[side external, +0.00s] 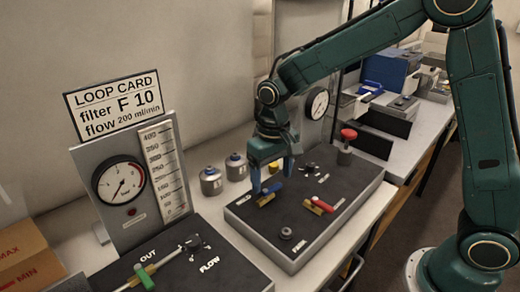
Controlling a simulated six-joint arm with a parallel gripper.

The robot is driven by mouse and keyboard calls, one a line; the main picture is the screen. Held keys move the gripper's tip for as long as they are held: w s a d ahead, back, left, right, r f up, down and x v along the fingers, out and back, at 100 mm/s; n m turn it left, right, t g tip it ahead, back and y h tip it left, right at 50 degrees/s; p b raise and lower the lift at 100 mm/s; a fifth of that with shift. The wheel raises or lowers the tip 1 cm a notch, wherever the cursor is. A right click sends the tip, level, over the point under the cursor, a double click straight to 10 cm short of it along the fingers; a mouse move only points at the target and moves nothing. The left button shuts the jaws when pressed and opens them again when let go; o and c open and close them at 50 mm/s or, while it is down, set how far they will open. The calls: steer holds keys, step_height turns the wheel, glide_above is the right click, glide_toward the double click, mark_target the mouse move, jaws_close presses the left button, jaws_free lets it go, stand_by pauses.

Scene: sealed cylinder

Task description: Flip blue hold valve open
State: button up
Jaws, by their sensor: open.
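The blue hold valve (271,189) has a blue lever on a brass body and sits on the left part of a dark panel (265,230), beside a label that appears to read HOLD. My gripper (272,180) points down right over this valve, its fingers open. The fingers partly hide the valve, and I cannot tell whether they touch the lever. A red-handled valve (320,205) with a brass body is to the right on the same panel, near the TANK label.
A red knob (348,135) on a post stands at the panel's back right. Two small metal canisters (211,180) stand left of the panel. A gauge board (120,185) with a loop card (115,103) and a green-handled valve (145,277) are farther left.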

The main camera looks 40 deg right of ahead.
steer(key=shift+f, duration=0.95)
steer(key=shift+c, duration=0.3)
steer(key=c, duration=0.9)
steer(key=shift+n, duration=0.3)
steer(key=shift+w+n, duration=0.1)
steer(key=shift+n, duration=0.3)
steer(key=o, duration=1)
steer(key=shift+c, duration=0.2)
